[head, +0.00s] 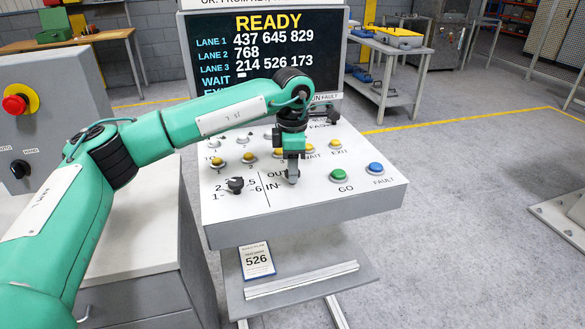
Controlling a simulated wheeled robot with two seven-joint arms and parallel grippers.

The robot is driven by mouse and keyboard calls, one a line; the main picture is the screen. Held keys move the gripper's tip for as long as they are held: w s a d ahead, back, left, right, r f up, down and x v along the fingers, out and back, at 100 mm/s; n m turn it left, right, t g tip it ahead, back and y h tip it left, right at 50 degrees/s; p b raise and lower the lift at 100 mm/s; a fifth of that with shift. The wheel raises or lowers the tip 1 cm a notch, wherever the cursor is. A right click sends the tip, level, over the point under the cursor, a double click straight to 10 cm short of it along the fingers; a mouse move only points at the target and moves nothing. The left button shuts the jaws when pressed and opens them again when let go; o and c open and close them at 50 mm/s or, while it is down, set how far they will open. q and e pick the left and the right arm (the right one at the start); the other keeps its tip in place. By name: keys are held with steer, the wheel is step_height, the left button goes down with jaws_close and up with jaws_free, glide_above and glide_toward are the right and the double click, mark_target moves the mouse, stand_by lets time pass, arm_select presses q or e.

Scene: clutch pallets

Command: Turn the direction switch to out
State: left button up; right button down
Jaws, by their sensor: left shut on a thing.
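My left arm reaches in from the left, and my left gripper (292,177) points down at the sloped white control panel (340,198). It is shut at the place beside the OUT label (275,174) and the IN label (271,187), where the direction switch sits. The fingers cover the switch, so I cannot tell which way it points. My right gripper is not in view.
A black selector knob (235,185) with numbers around it is left of the gripper. Several yellow buttons lie behind. A green GO button (338,175) and a blue FAULT button (376,168) are to the right. A screen (262,50) reading READY stands behind.

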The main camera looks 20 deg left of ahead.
arm_select(q)
steer(key=shift+r+m, duration=0.1)
steer(key=shift+m, duration=0.2)
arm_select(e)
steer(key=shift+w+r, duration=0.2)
arm_select(q)
steer(key=o, duration=1)
steer(key=shift+r, duration=0.5)
step_height(320, 180, up, 13)
steer(key=b, duration=0.1)
steer(key=shift+f, duration=0.15)
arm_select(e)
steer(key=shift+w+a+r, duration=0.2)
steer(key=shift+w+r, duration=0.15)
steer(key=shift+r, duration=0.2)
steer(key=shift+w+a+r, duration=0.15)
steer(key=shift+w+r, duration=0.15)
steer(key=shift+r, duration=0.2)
